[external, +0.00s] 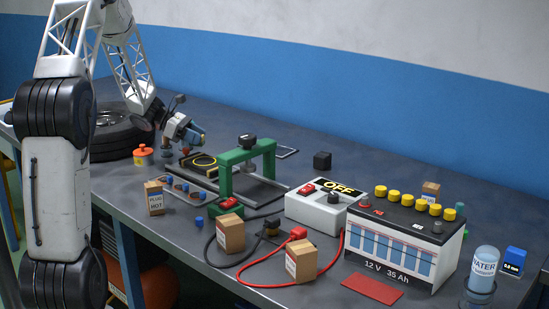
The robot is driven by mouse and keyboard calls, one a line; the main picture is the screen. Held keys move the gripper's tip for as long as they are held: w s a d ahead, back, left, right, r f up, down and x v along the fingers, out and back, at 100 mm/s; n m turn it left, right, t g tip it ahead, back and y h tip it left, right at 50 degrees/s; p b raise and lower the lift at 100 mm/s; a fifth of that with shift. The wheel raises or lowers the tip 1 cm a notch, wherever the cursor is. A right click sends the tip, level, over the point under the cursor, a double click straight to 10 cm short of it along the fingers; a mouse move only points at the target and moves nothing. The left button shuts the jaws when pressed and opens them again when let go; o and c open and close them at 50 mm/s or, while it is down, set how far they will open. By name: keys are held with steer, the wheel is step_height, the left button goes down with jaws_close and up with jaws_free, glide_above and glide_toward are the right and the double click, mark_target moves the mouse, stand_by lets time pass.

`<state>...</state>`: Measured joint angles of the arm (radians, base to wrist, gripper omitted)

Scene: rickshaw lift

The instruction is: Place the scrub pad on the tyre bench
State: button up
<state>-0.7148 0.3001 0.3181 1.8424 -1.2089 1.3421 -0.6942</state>
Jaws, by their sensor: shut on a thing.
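My gripper (176,147) is at the left part of the grey bench (305,166), just above its top and beside the tyre. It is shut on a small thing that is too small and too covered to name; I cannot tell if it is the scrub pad. A black tyre (108,138) lies flat at the bench's left end, partly hidden by my arm. A flat red rectangle (372,289) lies at the front right, before the battery; I cannot tell if it is a pad.
An orange-red pot (143,155) and a black block with a yellow ring (198,163) are close to my gripper. A green frame (238,158), white OFF box (315,207), battery (402,239) and cables crowd the middle and right. The back strip is mostly clear.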

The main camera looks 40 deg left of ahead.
steer(key=n+t+y, duration=0.2)
glide_above(136, 177)
steer(key=w, duration=0.1)
steer(key=shift+s+f, duration=0.2)
steer(key=shift+s, duration=0.35)
steer(key=shift+f, duration=2)
steer(key=shift+f, duration=0.1)
steer(key=shift+f, duration=1.9)
steer(key=shift+f, duration=0.15)
steer(key=o, duration=0.9)
